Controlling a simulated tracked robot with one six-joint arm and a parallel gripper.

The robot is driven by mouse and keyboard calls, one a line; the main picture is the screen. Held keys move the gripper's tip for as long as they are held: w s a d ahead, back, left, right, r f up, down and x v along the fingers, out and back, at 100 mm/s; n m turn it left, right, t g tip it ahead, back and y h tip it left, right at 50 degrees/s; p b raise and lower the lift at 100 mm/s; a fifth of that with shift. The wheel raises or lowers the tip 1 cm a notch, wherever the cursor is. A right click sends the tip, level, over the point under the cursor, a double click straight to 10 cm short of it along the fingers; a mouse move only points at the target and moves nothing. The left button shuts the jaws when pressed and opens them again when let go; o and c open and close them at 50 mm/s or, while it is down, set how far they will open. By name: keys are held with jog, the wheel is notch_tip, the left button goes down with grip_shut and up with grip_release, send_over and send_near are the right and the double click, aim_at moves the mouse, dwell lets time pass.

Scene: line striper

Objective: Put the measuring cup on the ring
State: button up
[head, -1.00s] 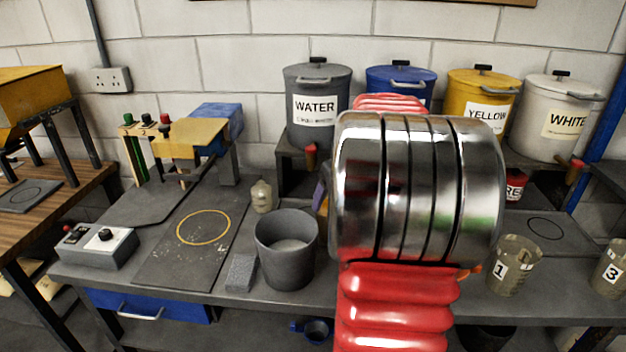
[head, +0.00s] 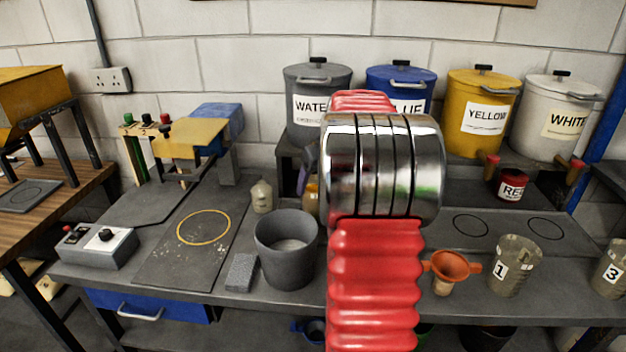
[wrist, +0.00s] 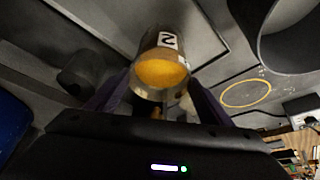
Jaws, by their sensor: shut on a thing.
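The measuring cup (wrist: 158,42), marked 2 and holding yellow-orange contents, sits between the purple fingers of my gripper (wrist: 157,96) in the wrist view. My gripper is shut on it. In the head view my own arm hides most of the gripper and cup; a purple finger shows at the arm's left edge. The yellow ring (head: 204,228) lies on a dark mat at left, with white specks beside it. The ring also shows in the wrist view (wrist: 246,93), right of the cup and apart from it. Nothing stands on the ring.
A grey bucket (head: 286,250), a grey sponge block (head: 241,272) and a small pale bottle (head: 261,196) stand right of the ring. A control box (head: 98,246) is left. Cups 1 (head: 515,266) and 3 (head: 610,268) and an orange funnel (head: 450,268) are at right.

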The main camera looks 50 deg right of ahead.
jog(key=shift+w+r, duration=0.1)
jog(key=shift+w, duration=0.05)
jog(key=shift+w+d, duration=0.25)
jog(key=shift+w, duration=0.55)
jog(key=shift+w+d, duration=0.25)
jog(key=shift+w, duration=0.5)
jog(key=shift+f, duration=0.6)
jog(key=o, duration=2.1)
jog(key=shift+f, duration=0.15)
notch_tip(320, 180, up, 11)
send_over(309, 188)
jog(key=s+a, duration=0.2)
jog(key=s, duration=0.5)
jog(key=shift+w+d, duration=0.1)
jog(key=shift+w, duration=0.1)
